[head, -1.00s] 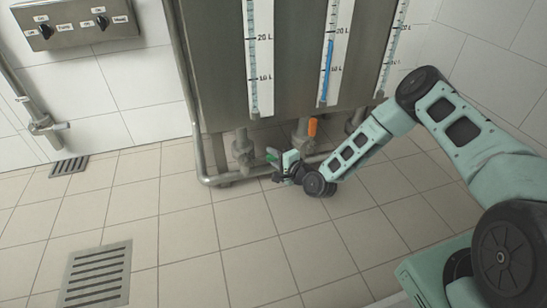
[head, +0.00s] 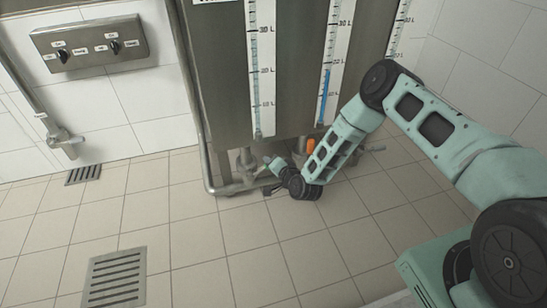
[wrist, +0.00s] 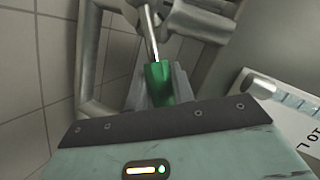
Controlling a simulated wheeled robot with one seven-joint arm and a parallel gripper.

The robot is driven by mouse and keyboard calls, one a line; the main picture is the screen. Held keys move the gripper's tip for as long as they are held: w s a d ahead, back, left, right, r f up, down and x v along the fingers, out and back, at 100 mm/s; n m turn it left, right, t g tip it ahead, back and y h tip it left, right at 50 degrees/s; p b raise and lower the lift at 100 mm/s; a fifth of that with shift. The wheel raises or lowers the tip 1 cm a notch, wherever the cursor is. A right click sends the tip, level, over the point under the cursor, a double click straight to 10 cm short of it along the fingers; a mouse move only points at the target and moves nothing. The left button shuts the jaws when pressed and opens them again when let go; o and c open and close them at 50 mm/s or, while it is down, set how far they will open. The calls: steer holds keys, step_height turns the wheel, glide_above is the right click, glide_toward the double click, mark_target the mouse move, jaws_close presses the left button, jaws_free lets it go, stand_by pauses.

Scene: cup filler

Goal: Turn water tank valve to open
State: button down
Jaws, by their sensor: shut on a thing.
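The steel water tank (head: 225,90) stands against the back wall, with pipes and valves under it. My gripper (wrist: 158,85) is shut on a green valve handle (wrist: 160,74) in the wrist view; the handle lies between the two fingers, on a metal lever that runs up to the pipework. In the head view my gripper (head: 272,178) is low under the tank's left gauge, and I cannot make out the green handle there. An orange valve handle (head: 310,146) stands to its right, partly hidden by my arm.
A bent pipe (head: 209,170) runs down the tank's left side and along the floor. A switch panel (head: 90,47) and a wall pipe (head: 68,140) are at left. Floor drains (head: 115,278) lie flush in clear tiles at left.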

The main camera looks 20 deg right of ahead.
mark_target(257, 172)
steer(key=a+r+n+p, duration=0.1)
steer(key=r+n+h+p, duration=0.1)
steer(key=p, duration=0.1)
steer(key=shift+a+r, duration=0.25)
steer(key=shift+a, duration=0.1)
steer(key=a+r+n+h+p, duration=0.1)
steer(key=p, duration=0.1)
steer(key=shift+a+n+h+p, duration=0.35)
steer(key=shift+n+h+p, duration=0.05)
steer(key=shift+a+r+n+h+p, duration=0.25)
steer(key=shift+a+n+h+p, duration=0.3)
steer(key=shift+a+n, duration=0.3)
steer(key=shift+a+n+h, duration=1.05)
steer(key=shift+a, duration=0.25)
steer(key=c, duration=1.2)
jaws_free()
steer(key=shift+r, duration=0.1)
steer(key=p+v, duration=0.5)
steer(key=v, duration=1.2)
steer(key=shift+s+a+r, duration=0.15)
steer(key=shift+s+a, duration=0.05)
